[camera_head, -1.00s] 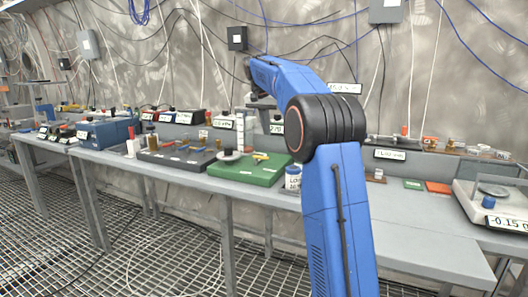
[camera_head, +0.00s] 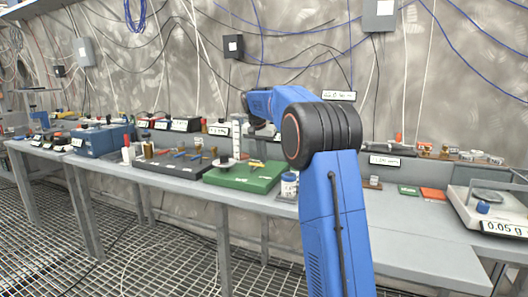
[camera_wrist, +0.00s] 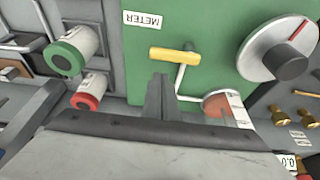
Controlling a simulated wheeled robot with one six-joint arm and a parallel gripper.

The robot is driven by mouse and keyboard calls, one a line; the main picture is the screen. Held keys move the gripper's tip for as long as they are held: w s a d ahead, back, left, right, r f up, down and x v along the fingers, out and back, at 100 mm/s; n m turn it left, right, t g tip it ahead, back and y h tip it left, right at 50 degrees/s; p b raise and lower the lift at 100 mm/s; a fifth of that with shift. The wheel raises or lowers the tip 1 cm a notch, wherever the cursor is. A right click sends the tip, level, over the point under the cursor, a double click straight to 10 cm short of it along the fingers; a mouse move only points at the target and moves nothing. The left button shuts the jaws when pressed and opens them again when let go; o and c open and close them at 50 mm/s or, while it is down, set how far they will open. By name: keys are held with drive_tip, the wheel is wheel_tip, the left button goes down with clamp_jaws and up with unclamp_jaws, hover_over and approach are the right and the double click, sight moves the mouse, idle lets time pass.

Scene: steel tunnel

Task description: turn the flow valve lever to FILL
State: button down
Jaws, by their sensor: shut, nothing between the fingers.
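No FILL label is readable. My gripper (camera_wrist: 160,80) is shut and empty, its fingertips just below the yellow handle and beside the rod in the wrist view. I cannot tell whether they touch. In the head view the green panel (camera_head: 225,181) lies on the bench with the yellow handle (camera_head: 257,164) on top; my gripper is hidden there behind my arm.
A white dial (camera_wrist: 258,42) with a dark knob is right of the lever. A dark board (camera_head: 165,167) sits left of the panel, and a scale (camera_head: 480,205) at far right.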

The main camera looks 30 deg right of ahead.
drive_tip(key=shift+s+a, duration=0.6)
drive_tip(key=shift+a, duration=0.15)
drive_tip(key=shift+s+a+f+m, duration=0.1)
drive_tip(key=shift+s+a+m, duration=0.1)
drive_tip(key=shift+m, duration=0.5)
drive_tip(key=m+g, duration=0.1)
drive_tip(key=m, duration=0.1)
drive_tip(key=s+a+m, duration=0.1)
drive_tip(key=m, duration=0.1)
drive_tip(key=shift+a+g+h, duration=0.1)
drive_tip(key=shift+g+h, duration=0.3)
drive_tip(key=m, duration=0.2)
drive_tip(key=a+m+g, duration=0.1)
drive_tip(key=m, duration=0.1)
drive_tip(key=shift+s+a, duration=0.1)
drive_tip(key=shift+s, duration=0.1)
drive_tip(key=m, duration=0.1)
drive_tip(key=a+m+g, duration=0.1)
drive_tip(key=shift+m, duration=0.3)
drive_tip(key=shift+a, duration=0.4)
drive_tip(key=shift+w+a, duration=0.2)
drive_tip(key=shift+a, duration=0.3)
drive_tip(key=shift+w+a, duration=0.15)
drive_tip(key=shift+a, duration=0.15)
